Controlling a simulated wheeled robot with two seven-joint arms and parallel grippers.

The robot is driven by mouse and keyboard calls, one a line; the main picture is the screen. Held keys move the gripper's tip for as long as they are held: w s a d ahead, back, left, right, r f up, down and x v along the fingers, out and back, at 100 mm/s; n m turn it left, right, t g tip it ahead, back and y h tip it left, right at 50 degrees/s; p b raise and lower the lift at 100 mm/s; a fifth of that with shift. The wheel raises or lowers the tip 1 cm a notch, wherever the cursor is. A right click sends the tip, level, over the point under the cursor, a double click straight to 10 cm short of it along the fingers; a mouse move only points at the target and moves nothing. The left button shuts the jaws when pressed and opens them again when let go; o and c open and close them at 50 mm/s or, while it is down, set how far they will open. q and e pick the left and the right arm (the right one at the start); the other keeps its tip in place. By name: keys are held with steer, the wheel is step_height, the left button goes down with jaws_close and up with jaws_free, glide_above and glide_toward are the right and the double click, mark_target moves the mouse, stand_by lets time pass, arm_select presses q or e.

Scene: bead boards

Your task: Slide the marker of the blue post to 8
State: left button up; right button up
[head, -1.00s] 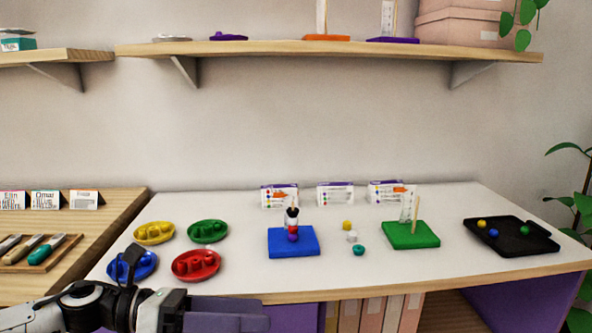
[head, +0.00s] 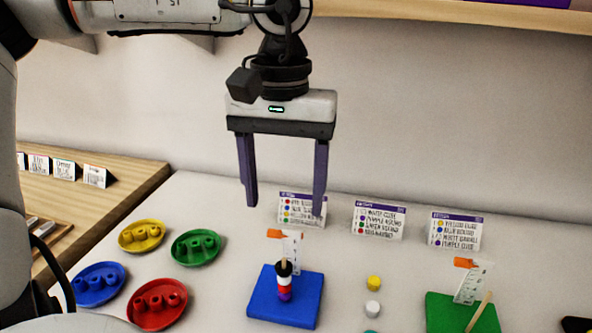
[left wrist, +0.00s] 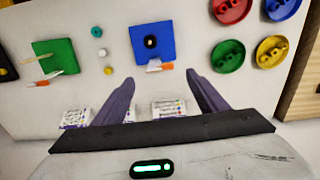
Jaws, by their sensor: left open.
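The blue post board (head: 286,308) stands on the white table, with beads stacked on its post (head: 284,287). Behind the post is a white scale (head: 292,252) with an orange marker (head: 275,233) near its top; the scale's figures are too small to read. In the left wrist view the orange marker (left wrist: 154,65) lies at the edge of the blue board (left wrist: 142,33). My left gripper (head: 284,207) is open and empty, pointing down, above and behind the blue board. My right gripper is not in view.
A green board (head: 437,315) with a scale and orange marker (head: 463,263) stands to the right. Loose yellow (head: 374,283) and white (head: 373,309) beads lie between the boards. Cards (head: 302,209) stand behind. Yellow, green, blue and red dishes (head: 158,303) sit at left.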

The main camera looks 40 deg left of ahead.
mark_target(285, 236)
arm_select(q)
steer(key=shift+f, duration=2.6)
steer(key=c, duration=1.1)
steer(key=shift+f+b, duration=0.25)
steer(key=shift+b, duration=0.1)
steer(key=shift+f, duration=0.25)
steer(key=o, duration=1.1)
